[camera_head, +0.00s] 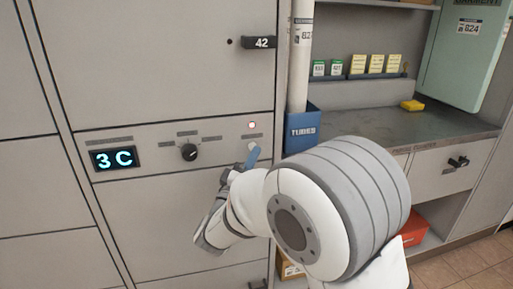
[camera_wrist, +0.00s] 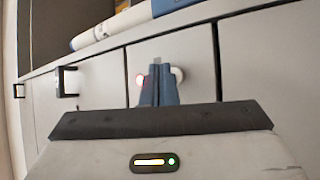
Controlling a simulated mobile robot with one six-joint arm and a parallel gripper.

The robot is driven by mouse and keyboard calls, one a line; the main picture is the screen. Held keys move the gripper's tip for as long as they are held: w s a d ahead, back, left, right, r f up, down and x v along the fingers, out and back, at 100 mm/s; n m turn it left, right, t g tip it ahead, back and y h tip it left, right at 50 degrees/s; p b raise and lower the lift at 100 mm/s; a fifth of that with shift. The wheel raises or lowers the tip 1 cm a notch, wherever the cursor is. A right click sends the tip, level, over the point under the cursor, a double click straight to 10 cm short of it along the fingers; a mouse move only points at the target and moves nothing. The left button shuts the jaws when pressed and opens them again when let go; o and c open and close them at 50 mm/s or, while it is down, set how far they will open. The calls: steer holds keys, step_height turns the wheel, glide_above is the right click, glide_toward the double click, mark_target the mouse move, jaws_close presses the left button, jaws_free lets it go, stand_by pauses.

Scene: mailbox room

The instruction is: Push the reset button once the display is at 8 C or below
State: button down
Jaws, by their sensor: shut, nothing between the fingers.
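The display (camera_head: 114,158) on the grey locker panel reads "3 C" in the head view. To its right is a black dial (camera_head: 189,152).
A blue bin marked "TUBES" (camera_head: 302,129) with a white tube (camera_head: 301,60) stands right of the panel. A counter (camera_head: 390,115) with a yellow item (camera_head: 412,105) lies beyond it. A black handle tagged 42 (camera_head: 262,42) juts out above the panel.

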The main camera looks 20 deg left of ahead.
steer(key=shift+w+a+b, duration=0.2)
steer(key=shift+w+b, duration=0.05)
steer(key=shift+b, duration=0.2)
steer(key=shift+w+a, duration=0.25)
steer(key=shift+w, duration=0.1)
stand_by(0.6)
stand_by(0.4)
steer(key=shift+s+d+b, duration=0.45)
steer(key=shift+s+b, duration=0.25)
steer(key=shift+b, duration=0.05)
steer(key=s+d, duration=0.1)
steer(key=s+b, duration=0.1)
steer(key=s, duration=0.1)
steer(key=s+d+b, duration=0.1)
steer(key=shift+s+d, duration=0.15)
steer(key=shift+d, duration=0.15)
stand_by(0.7)
